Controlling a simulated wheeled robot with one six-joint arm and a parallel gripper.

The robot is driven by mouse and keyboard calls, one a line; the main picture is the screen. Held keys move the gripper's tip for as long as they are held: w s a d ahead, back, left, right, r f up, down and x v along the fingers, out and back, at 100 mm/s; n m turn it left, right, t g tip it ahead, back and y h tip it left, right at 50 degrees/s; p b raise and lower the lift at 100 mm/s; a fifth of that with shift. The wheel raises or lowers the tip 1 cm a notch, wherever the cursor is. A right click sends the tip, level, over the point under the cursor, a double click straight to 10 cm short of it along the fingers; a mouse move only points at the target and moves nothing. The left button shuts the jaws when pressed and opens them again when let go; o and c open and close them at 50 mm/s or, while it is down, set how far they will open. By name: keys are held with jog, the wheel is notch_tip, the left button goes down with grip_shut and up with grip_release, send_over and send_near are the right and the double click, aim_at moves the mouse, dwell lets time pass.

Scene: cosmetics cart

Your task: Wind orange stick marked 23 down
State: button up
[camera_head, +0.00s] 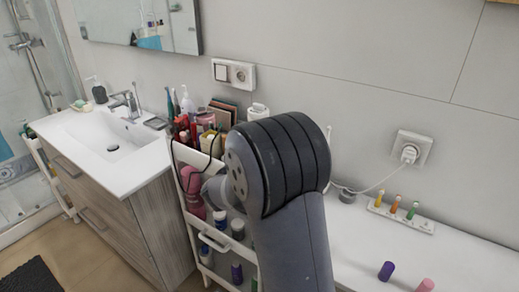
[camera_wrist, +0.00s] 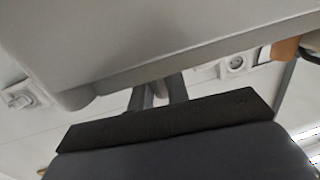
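In the head view, a small lipstick-like stick with an orange tip (camera_head: 394,207) stands upright in a white strip holder (camera_head: 383,214) on the white counter at the right. A yellow-tipped stick (camera_head: 378,199) stands to its left and a green-tipped one (camera_head: 412,210) to its right. The number 23 is too small to read. My gripper (camera_wrist: 160,92) shows only partly in the wrist view, behind a dark bar; its opening is unclear. In the head view my arm hides it. The sticks do not show in the wrist view.
A purple cap (camera_head: 386,271) and a pink cap (camera_head: 425,285) stand on the counter's front part. A crowded cosmetics cart (camera_head: 217,239) and a sink (camera_head: 113,148) are at the left.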

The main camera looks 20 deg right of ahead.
jog(key=o, duration=0.4)
jog(key=shift+c, duration=0.2)
jog(key=b+v, duration=0.1)
jog(key=v, duration=0.9)
jog(key=shift+s+a, duration=0.25)
jog(key=shift+s, duration=0.05)
jog(key=shift+w+d, duration=0.1)
jog(key=shift+d, duration=0.05)
jog(key=p+x, duration=0.1)
jog(key=x, duration=0.9)
jog(key=shift+w+d, duration=0.15)
jog(key=shift+w, duration=0.05)
